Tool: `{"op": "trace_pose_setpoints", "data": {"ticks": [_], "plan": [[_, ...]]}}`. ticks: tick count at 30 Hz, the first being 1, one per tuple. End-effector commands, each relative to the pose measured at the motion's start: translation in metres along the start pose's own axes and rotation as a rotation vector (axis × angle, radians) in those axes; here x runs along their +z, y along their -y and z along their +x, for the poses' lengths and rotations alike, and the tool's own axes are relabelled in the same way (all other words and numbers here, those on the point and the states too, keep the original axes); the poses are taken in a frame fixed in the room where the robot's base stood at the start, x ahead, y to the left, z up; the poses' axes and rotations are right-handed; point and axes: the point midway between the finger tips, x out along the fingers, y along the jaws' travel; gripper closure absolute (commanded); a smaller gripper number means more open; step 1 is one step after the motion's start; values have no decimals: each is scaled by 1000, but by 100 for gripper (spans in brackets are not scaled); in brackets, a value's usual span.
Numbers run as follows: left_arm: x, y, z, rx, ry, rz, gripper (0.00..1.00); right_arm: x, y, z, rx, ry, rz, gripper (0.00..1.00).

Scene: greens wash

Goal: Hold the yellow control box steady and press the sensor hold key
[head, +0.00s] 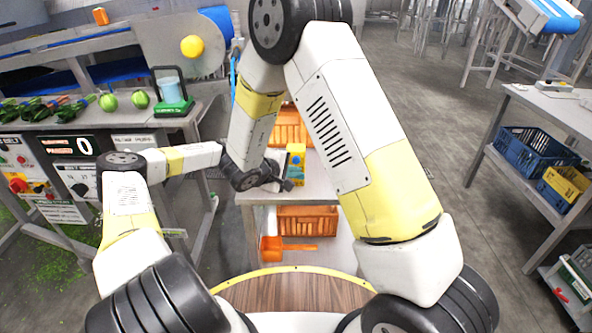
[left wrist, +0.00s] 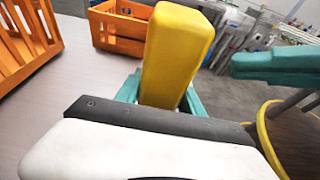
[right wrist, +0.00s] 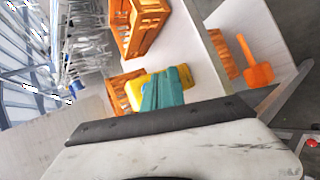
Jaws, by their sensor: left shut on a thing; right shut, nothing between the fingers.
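In the head view my right wrist hides that grip. My right gripper (right wrist: 163,90) is shut and empty, its fingertips in front of the box (right wrist: 135,92). Its teal fingers (left wrist: 275,65) also show at right in the left wrist view, apart from the box. I cannot make out the sensor hold key.
An orange crate (head: 288,128) stands on the table behind the box. Another crate (head: 307,222) and an orange scoop (head: 272,249) are on the shelf below. A bench (head: 60,122) with greens is at left. My two forearms cross close together near the box.

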Motion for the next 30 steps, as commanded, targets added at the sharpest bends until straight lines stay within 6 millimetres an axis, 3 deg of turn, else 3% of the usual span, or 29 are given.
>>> {"op": "trace_pose_setpoints", "data": {"ticks": [9,30], "plan": [[0,0,0,0,0,0,100,-11,-11,16,0,1,0,100],[0,0,0,0,0,0,100,-12,-12,16,0,1,0,100]]}}
